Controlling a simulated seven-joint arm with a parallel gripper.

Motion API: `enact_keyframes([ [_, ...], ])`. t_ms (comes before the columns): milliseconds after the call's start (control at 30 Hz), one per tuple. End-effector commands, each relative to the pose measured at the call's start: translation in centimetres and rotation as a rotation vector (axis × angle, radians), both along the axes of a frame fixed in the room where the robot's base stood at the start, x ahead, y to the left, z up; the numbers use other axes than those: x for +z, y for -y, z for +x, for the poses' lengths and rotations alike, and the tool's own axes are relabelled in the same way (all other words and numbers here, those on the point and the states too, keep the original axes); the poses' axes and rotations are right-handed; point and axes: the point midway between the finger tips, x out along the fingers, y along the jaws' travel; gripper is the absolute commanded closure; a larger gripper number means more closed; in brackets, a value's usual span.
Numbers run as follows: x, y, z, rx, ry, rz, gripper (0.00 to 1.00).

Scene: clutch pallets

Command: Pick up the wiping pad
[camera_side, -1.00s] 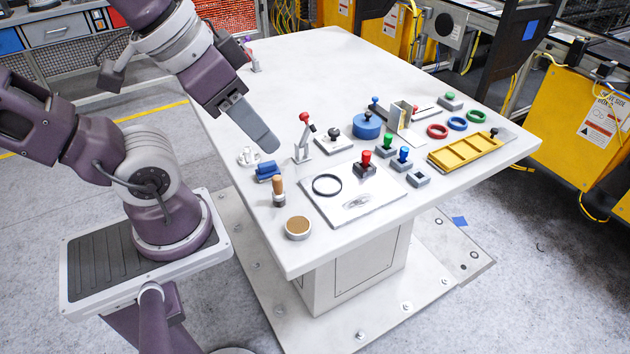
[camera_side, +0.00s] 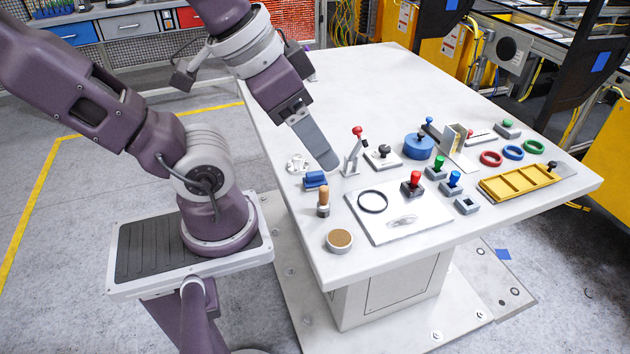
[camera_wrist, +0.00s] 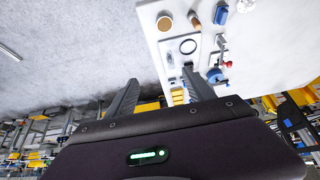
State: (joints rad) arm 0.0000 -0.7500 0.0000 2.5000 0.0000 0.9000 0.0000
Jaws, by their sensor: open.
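The wiping pad appears to be the small blue block (camera_side: 315,180) lying near the table's left edge. It also shows at the top of the wrist view (camera_wrist: 221,14). My gripper (camera_side: 328,160) hangs above the table, up and slightly right of the blue block in the side view, apart from it. In the wrist view my gripper (camera_wrist: 160,92) has its two fingers spread wide with nothing between them. In the side view the fingers overlap, so the gap is hidden there.
Close to the block stand a red-knobbed lever (camera_side: 356,145), a wooden-handled tool (camera_side: 323,202), a white knobbed piece (camera_side: 297,163) and a round brown-topped disc (camera_side: 339,240). A pale plate (camera_side: 425,228) holds a black ring (camera_side: 373,201). The table's far part (camera_side: 350,75) is clear.

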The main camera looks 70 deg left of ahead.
Motion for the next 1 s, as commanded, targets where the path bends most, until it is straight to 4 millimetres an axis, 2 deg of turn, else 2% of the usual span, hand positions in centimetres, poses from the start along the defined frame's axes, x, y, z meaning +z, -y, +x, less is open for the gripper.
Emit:
enact_keyframes([
  [67,0.0,0.0,0.0,0.000,0.000,0.000,0.24],
  [333,0.0,-0.1,0.1,0.004,-0.002,0.000,0.24],
  [433,-0.6,-1.4,1.7,0.118,-0.044,-0.002,0.24],
  [467,-1.1,-2.2,2.6,0.188,-0.070,-0.005,0.24],
  [567,-3.9,-6.9,6.2,0.506,-0.174,-0.041,0.24],
  [600,-5.5,-9.1,7.4,0.639,-0.212,-0.064,0.24],
  [667,-8.2,-12.5,8.5,0.831,-0.266,-0.110,0.24],
  [700,-10.1,-14.5,8.8,0.949,-0.297,-0.146,0.24],
  [800,-14.5,-18.5,8.7,1.194,-0.354,-0.242,0.24],
  [900,-17.5,-20.7,8.1,1.354,-0.386,-0.318,0.24],
  [1000,-19.1,-21.6,7.8,1.426,-0.398,-0.355,0.24],
])
